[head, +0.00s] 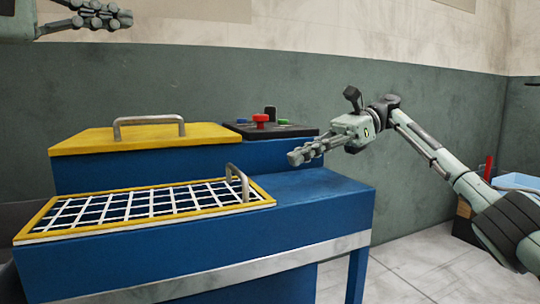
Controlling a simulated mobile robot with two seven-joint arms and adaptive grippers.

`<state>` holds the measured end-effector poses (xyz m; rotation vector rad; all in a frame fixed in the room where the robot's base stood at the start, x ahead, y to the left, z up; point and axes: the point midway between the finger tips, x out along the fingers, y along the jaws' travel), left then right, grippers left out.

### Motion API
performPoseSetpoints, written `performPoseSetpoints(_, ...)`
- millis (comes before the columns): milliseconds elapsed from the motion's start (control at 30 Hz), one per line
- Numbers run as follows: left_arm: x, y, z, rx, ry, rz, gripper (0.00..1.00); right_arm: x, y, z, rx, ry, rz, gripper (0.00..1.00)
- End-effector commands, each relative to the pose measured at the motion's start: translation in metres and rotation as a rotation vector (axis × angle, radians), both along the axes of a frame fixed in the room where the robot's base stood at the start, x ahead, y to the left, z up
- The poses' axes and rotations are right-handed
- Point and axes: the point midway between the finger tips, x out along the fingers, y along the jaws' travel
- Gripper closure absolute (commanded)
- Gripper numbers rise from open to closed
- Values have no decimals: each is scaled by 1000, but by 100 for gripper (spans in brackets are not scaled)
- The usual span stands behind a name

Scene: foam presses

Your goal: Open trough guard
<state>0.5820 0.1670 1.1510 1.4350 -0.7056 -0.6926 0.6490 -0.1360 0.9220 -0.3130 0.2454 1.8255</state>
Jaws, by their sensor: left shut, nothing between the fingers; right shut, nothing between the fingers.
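The trough guard (141,207) is a white grid in a yellow frame, lying flat and closed on the lower front of the blue machine. A metal handle (237,180) stands up near its right end. My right gripper (293,158) is shut and empty, in the air to the right of the handle and a little above it, not touching it. My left gripper (126,20) is shut and empty, high at the top left, far above the machine. What lies under the grid is hard to make out.
A yellow lid (85,139) with a metal handle (149,122) covers the raised rear part of the machine. A black control panel (270,130) with red, green and blue controls is beside it. The blue top (315,196) right of the guard is bare. A light-blue bin (517,182) stands far right.

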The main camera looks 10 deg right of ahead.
Motion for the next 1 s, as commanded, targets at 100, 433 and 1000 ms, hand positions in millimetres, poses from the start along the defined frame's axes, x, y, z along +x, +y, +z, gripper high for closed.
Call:
performPoseSetpoints(100,0,0,0,0,0,0,100,-4,13,-7,-6,2,3,100)
performPoseSetpoints(433,0,0,0,0,0,0,100,-20,66,-26,-3,3,3,100)
performPoseSetpoints(1000,0,0,0,0,0,0,100,-25,87,-33,-1,3,0,100)
